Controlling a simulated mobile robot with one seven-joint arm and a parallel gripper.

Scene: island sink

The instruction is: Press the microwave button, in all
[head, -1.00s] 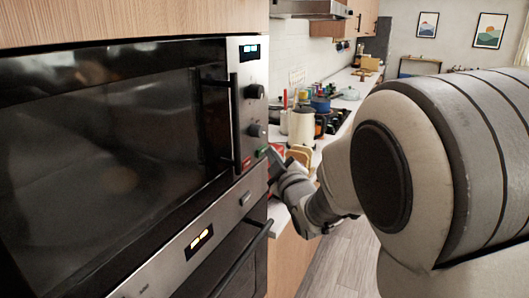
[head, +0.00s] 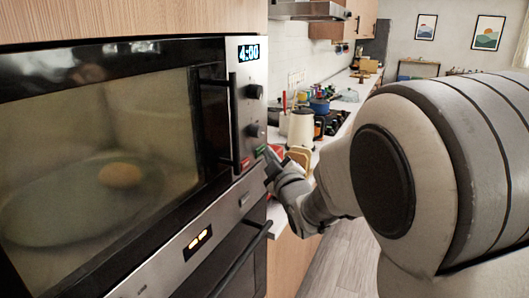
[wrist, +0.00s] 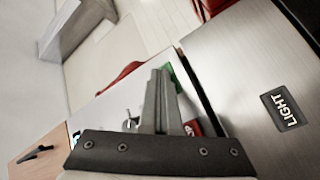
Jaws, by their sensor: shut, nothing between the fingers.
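The built-in microwave (head: 110,150) fills the left of the head view. Its window is lit, and a round orange-brown item (head: 121,174) sits on the plate inside. The display (head: 248,52) reads 4:00. On the right-hand panel are two dark knobs, a red button (head: 245,163) and a green button (head: 261,150). My gripper (head: 270,160) is shut and empty, its tips at the green button. In the wrist view, my closed fingers (wrist: 160,80) lie beside the green button (wrist: 176,72); I cannot tell whether they touch it.
A lower oven with a lit display (head: 198,242) and a protruding handle (head: 240,262) sits below. A counter with a cream canister (head: 301,128) and several other items runs behind the gripper. Open floor (head: 345,262) lies to the right.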

